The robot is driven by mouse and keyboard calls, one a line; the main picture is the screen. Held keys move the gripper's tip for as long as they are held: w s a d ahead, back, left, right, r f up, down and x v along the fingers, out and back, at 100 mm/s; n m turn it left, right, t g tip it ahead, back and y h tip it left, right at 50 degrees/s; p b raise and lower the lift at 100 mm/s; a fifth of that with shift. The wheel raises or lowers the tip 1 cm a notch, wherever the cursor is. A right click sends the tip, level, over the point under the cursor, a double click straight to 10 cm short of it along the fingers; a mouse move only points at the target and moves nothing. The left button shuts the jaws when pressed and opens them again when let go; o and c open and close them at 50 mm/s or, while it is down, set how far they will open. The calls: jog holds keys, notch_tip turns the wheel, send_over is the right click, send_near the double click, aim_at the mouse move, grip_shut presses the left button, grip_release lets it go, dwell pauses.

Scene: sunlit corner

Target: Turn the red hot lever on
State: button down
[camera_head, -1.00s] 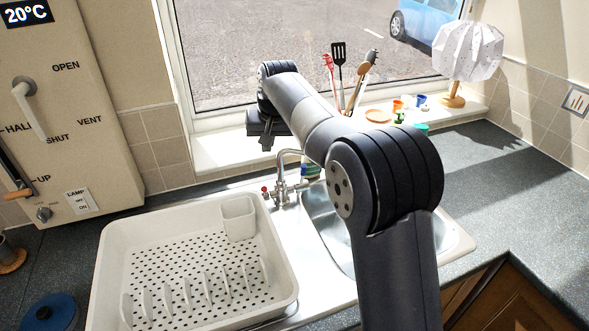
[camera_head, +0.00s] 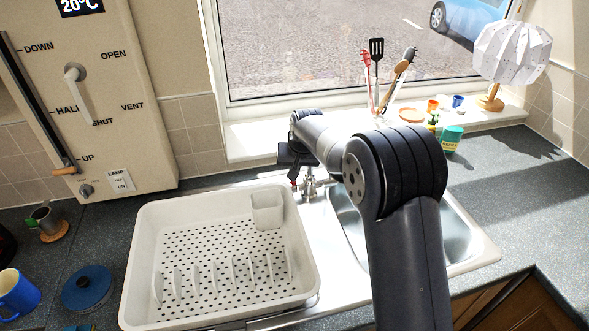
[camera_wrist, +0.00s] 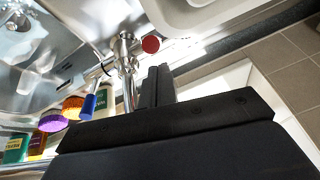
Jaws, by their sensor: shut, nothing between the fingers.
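The tap (camera_head: 309,188) stands behind the sink, and its upper part is hidden by my arm in the head view. The red lever (camera_head: 293,184) is on the tap's left side. In the wrist view, the red round end of the lever (camera_wrist: 151,44) is just past my fingertips, joined to the chrome tap body (camera_wrist: 126,55). My gripper (camera_head: 294,174) is directly above the red lever in the head view. In the wrist view my gripper (camera_wrist: 157,74) is shut and empty. A small gap shows between its fingertips and the red end; contact cannot be seen.
A white dish rack (camera_head: 215,255) stands left of the sink basin (camera_head: 455,235). Several bottles stand close to the tap in the wrist view, including a green one (camera_wrist: 15,148). A utensil group (camera_head: 376,75) stands on the sill. The right counter (camera_head: 530,190) is clear.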

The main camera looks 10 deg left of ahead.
aim_at(291, 185)
jog(key=shift+s+d+f, duration=0.1)
jog(key=shift+s+f, duration=0.15)
jog(key=shift+s, duration=0.1)
jog(key=shift+f+b, duration=0.15)
jog(key=shift+b, duration=0.25)
jog(key=b, duration=0.2)
jog(key=t+b, duration=0.1)
jog(key=b, duration=0.1)
jog(key=shift+s+f+t+y, duration=0.2)
jog(key=shift+f+t+y, duration=0.1)
jog(key=b, duration=0.2)
jog(key=s+t+b, duration=0.1)
jog(key=b, duration=0.1)
jog(key=shift+d+f, duration=0.2)
jog(key=shift+d, duration=0.1)
jog(key=s+b, duration=0.1)
jog(key=s+d+f+b, duration=0.1)
jog(key=b, duration=0.1)
jog(key=shift+f+y, duration=0.1)
jog(key=shift+y, duration=0.2)
